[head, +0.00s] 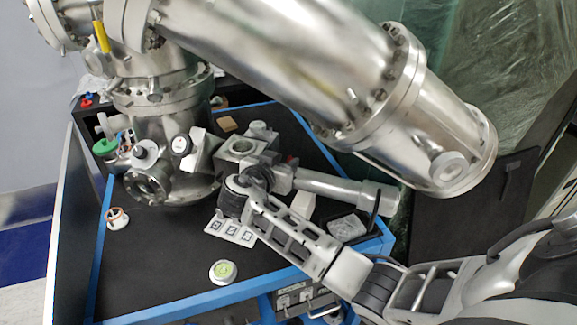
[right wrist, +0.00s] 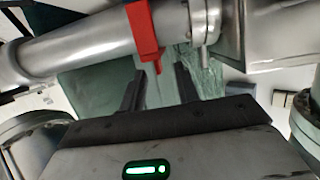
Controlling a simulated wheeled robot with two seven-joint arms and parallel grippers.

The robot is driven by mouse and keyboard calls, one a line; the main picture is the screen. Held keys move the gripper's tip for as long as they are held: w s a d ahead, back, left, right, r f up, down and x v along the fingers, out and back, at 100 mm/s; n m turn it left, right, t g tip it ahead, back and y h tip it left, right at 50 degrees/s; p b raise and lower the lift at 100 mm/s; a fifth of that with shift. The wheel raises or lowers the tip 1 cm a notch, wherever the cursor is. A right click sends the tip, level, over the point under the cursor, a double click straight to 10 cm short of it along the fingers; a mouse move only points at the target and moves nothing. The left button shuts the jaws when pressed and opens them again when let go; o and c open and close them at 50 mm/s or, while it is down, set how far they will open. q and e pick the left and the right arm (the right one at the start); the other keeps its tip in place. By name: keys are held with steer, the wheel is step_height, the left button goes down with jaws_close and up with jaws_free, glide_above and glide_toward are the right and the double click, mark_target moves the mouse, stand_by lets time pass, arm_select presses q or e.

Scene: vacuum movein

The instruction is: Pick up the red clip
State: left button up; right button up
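The red clip (right wrist: 146,32) sits around a horizontal metal tube in the right wrist view, with a narrow tab pointing down. In the head view only a small red part of the clip (head: 291,159) shows beside the tube. My right gripper (right wrist: 158,77) is open, and its two dark fingers point toward the clip. The clip's tab hangs between the fingertips in the picture; I cannot tell whether they touch. In the head view my right gripper (head: 277,172) is at the tube's left end, its fingers mostly hidden. My left gripper is not in view.
A large steel vacuum chamber (head: 290,50) hangs over the black table (head: 160,265). The metal tube (head: 335,186) runs right from a square fitting. A white card (head: 230,232), a round green-topped item (head: 222,271) and a clear block (head: 347,227) lie nearby. The front left table is mostly clear.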

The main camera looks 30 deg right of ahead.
steer(key=shift+x, duration=1.4)
jaws_close()
